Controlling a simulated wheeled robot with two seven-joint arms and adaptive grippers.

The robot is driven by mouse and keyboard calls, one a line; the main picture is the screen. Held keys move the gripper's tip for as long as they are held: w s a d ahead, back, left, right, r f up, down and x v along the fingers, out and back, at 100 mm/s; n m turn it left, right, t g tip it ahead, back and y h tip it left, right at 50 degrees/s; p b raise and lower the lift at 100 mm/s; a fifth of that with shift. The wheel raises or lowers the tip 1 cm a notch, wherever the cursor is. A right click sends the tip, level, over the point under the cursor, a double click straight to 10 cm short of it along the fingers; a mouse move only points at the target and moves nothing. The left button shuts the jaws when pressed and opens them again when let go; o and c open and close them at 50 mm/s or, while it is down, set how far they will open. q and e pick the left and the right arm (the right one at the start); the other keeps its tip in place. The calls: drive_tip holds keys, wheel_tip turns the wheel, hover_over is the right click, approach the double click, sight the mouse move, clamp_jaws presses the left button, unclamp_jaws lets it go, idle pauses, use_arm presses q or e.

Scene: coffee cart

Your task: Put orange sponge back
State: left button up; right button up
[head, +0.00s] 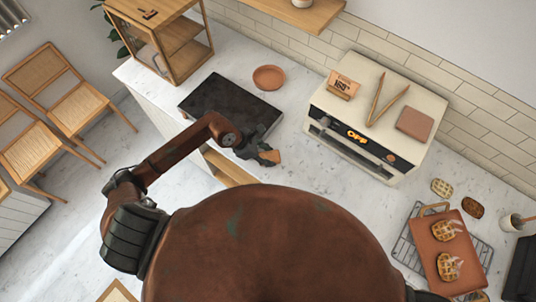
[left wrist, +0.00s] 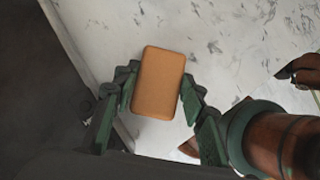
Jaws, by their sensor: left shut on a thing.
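The orange sponge (left wrist: 158,82) is a rounded block held between the two fingers of my left gripper (left wrist: 155,100) in the left wrist view. In the head view my left gripper (head: 258,148) is shut on the sponge (head: 270,156), above the white counter near the front right corner of the black slab. The gripper hides part of the sponge there. My right gripper does not show clearly in either view.
The black slab (head: 215,100) lies on the counter (head: 310,165), with a terracotta dish (head: 269,77) behind it. A cream machine (head: 350,125) stands to the right, bearing tongs (head: 385,103), a small sign (head: 343,86) and a brown block (head: 415,123). A wooden cabinet (head: 178,45) stands at back left.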

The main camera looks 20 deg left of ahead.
use_arm(q)
drive_tip(key=o, duration=0.7)
drive_tip(key=shift+f, duration=0.1)
drive_tip(key=o, duration=0.5)
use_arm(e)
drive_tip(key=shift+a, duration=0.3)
use_arm(q)
drive_tip(key=shift+r, duration=0.2)
drive_tip(key=b+v, duration=0.1)
drive_tip(key=v, duration=1.1)
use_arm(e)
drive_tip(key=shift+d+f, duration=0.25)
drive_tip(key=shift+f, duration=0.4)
use_arm(q)
drive_tip(key=shift+f, duration=0.1)
